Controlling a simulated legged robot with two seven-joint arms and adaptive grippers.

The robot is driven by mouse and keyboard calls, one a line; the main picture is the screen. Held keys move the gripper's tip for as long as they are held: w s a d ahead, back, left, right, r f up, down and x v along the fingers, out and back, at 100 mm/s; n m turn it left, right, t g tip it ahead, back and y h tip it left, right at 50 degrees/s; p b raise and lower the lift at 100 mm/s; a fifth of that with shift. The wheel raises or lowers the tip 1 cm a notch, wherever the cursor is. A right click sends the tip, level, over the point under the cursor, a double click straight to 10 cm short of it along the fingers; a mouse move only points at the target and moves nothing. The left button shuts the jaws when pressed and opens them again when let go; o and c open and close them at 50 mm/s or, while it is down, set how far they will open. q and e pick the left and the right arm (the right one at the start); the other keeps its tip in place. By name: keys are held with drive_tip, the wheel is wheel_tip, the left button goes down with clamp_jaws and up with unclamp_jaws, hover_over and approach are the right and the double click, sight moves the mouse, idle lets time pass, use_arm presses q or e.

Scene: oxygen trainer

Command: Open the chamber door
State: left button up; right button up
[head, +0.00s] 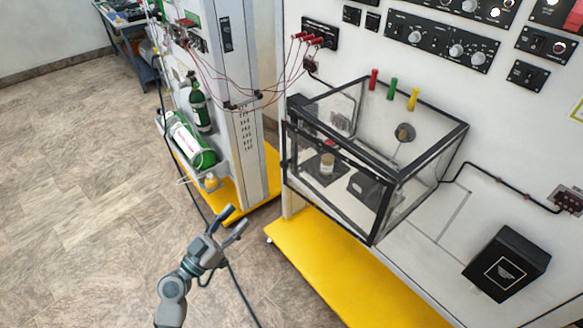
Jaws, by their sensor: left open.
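The chamber (436,160) is a clear box with a black frame, fixed to the white panel at the right of centre. Its door (336,172) is the black-framed clear front face. The door looks closed or nearly closed; I cannot tell which. A small jar-like item (327,163) and dark parts show inside through the clear walls. My left gripper (230,221) is open and empty, below and to the left of the chamber, apart from the door. My right gripper is not in view.
A column (243,130) with green cylinders (199,103) stands left of the chamber. Red hoses (268,91) hang between column and panel. Yellow bases (330,265) extend along the floor. A black box (506,264) is at lower right. The tiled floor at left is clear.

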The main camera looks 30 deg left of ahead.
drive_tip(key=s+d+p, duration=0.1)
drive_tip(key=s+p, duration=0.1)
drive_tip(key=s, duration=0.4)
use_arm(q)
drive_tip(key=p, duration=0.8)
approach(282, 167)
drive_tip(key=x, duration=0.8)
drive_tip(key=shift+w+r, duration=0.3)
drive_tip(key=shift+w, duration=0.05)
drive_tip(key=shift+w+d, duration=0.1)
drive_tip(key=shift+w, duration=0.25)
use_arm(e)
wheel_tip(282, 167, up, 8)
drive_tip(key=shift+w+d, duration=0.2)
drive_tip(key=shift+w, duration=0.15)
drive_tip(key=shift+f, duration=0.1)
use_arm(q)
drive_tip(key=shift+d, duration=0.1)
drive_tip(key=shift+c, duration=0.5)
clamp_jaws()
